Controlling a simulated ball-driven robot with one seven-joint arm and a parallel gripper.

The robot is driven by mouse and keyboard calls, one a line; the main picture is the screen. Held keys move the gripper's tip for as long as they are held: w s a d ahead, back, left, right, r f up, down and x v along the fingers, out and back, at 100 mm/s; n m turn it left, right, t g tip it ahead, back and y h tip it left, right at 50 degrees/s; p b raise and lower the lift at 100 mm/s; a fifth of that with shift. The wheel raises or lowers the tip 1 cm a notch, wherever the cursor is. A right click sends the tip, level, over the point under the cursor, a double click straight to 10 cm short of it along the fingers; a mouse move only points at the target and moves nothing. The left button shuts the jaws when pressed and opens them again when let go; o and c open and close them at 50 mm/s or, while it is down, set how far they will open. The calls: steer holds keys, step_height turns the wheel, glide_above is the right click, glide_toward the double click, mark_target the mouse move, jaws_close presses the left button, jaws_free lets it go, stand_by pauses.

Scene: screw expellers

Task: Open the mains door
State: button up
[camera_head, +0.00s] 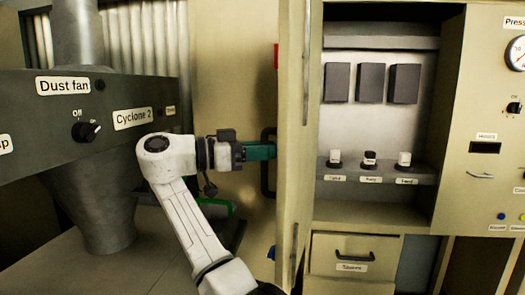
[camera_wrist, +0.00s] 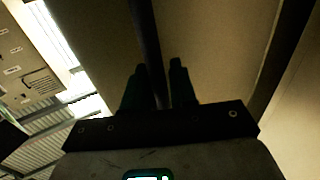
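The mains door (camera_head: 297,140) is a beige panel seen nearly edge-on in the head view, swung out from the left side of an open cabinet (camera_head: 448,120). Its dark bar handle (camera_head: 267,178) is on the left face. My gripper (camera_head: 262,152) reaches the handle from the left with its green fingers. In the wrist view the handle bar (camera_wrist: 146,40) runs down between the two fingers (camera_wrist: 160,92), with little or no gap on either side. The fingertips are partly hidden by the handle in the head view.
Inside the cabinet are three dark boxes (camera_head: 371,82) and three labelled switches (camera_head: 370,160). A drawer (camera_head: 352,254) is below. The grey Dust fan and Cyclone 2 panel (camera_head: 50,110) stands left, close to my arm. A gauge panel (camera_head: 490,120) is right.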

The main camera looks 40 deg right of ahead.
steer(key=shift+o, duration=1)
steer(key=shift+d, duration=0.1)
steer(key=b+v, duration=0.1)
steer(key=v, duration=0.6)
steer(key=shift+a, duration=0.3)
steer(key=shift+f, duration=0.1)
